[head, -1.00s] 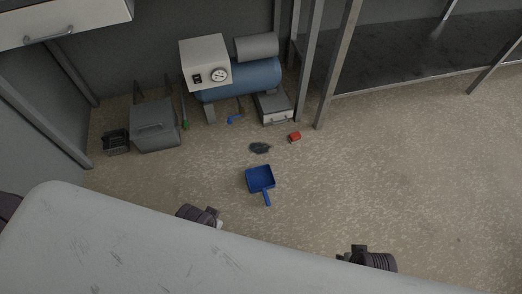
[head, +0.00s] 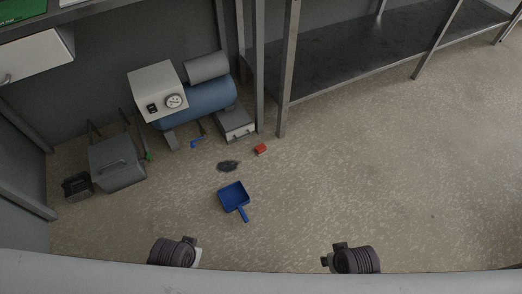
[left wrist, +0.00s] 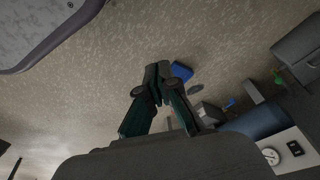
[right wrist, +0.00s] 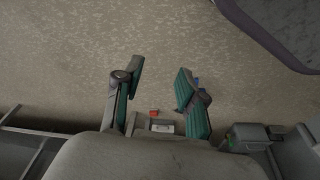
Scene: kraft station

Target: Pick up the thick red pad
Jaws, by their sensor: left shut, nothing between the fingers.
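The thick red pad (head: 261,149) is a small red block lying on the floor, just in front of a shelf leg. It also shows small in the right wrist view (right wrist: 154,113), beyond the fingers. My left gripper (left wrist: 157,72) is shut and empty, its fingertips together above the floor. My right gripper (right wrist: 158,68) is open and empty, with bare floor between its fingertips. Both grippers are well apart from the pad. In the head view only dark parts of my arms show at the bottom, and the fingers are hidden.
Behind are a blue compressor (head: 205,103) and a grey drawer box (head: 236,125). A grey case (head: 117,162) and black bin (head: 77,186) stand left. The right floor is clear.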

